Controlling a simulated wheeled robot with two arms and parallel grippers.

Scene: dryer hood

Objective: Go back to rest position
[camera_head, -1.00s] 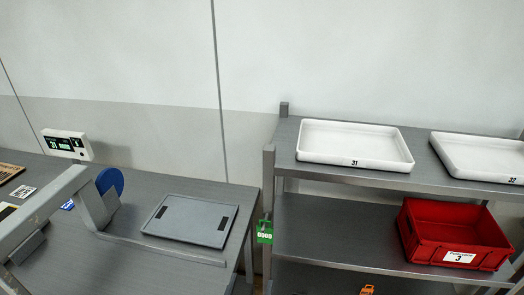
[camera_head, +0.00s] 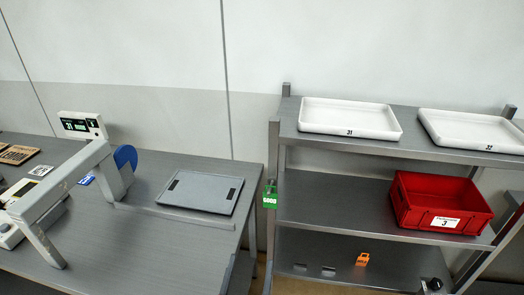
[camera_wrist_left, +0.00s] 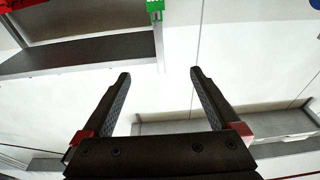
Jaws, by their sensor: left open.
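My left gripper (camera_wrist_left: 158,75) shows in the left wrist view with its two dark fingers wide apart. Nothing is between them, only pale wall and floor-like surfaces behind. In the head view a small dark part (camera_head: 431,285) shows at the bottom edge, right of the orange tag; I cannot tell whether it belongs to the gripper. My right gripper is in neither view.
A grey metal shelf (camera_head: 330,211) stands at right, with two white trays (camera_head: 350,131) (camera_head: 470,145) on top and a red crate (camera_head: 410,218) below. A grey table (camera_head: 150,245) at left bears a scale display (camera_head: 80,125), blue disc (camera_head: 125,157) and grey lid (camera_head: 200,191).

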